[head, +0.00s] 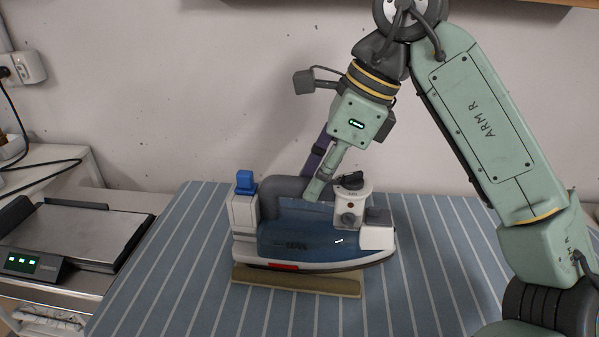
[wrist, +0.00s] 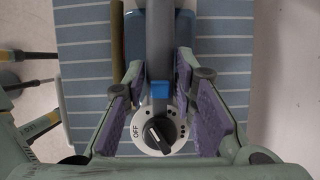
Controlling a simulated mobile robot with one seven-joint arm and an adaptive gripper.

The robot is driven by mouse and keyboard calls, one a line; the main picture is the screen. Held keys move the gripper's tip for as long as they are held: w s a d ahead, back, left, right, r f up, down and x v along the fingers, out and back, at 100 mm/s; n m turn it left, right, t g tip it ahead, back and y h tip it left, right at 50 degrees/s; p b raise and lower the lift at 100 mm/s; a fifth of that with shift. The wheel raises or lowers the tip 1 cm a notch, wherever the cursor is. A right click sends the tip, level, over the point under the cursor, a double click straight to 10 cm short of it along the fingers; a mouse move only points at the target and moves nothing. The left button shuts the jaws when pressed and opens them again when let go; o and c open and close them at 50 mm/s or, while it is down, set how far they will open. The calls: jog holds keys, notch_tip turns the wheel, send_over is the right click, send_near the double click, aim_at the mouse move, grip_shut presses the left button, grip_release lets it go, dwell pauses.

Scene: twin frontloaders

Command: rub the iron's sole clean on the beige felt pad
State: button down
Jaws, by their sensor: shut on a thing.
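The iron (head: 315,237) is blue and white with a grey handle and a dial, and it stands level with its tip to the right. My gripper (head: 316,188) comes down from above and is shut on the iron's handle, which also shows between the purple finger pads in the wrist view (wrist: 159,45). The beige felt pad (head: 300,284) lies under the iron, with its front edge showing. Its edge also shows left of the handle in the wrist view (wrist: 117,40). The sole faces down and is hidden; I cannot tell whether it touches the pad.
The striped blue board (head: 430,270) is clear on both sides of the iron and pad. A flat grey device with a green display (head: 85,237) stands on the bench at the left. The wall (head: 200,100) is close behind the board.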

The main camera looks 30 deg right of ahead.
aim_at(256, 187)
jog(key=shift+s+d, duration=0.75)
jog(key=shift+d, duration=0.25)
jog(key=shift+w+a+r, duration=0.1)
jog(key=shift+w+a, duration=0.95)
jog(key=shift+a, duration=0.35)
jog(key=shift+w+a+f, duration=0.1)
jog(key=shift+w+a, duration=0.9)
jog(key=shift+a, duration=0.35)
jog(key=shift+w+a+r, duration=0.1)
jog(key=shift+w+a, duration=0.95)
jog(key=shift+a, duration=0.35)
jog(key=shift+r, duration=0.1)
jog(key=shift+r+p, duration=1.9)
jog(key=shift+r, duration=0.55)
notch_tip(256, 187, down, 4)
jog(key=b, duration=0.3)
jog(key=shift+r+b, duration=0.2)
jog(key=shift+b, duration=0.1)
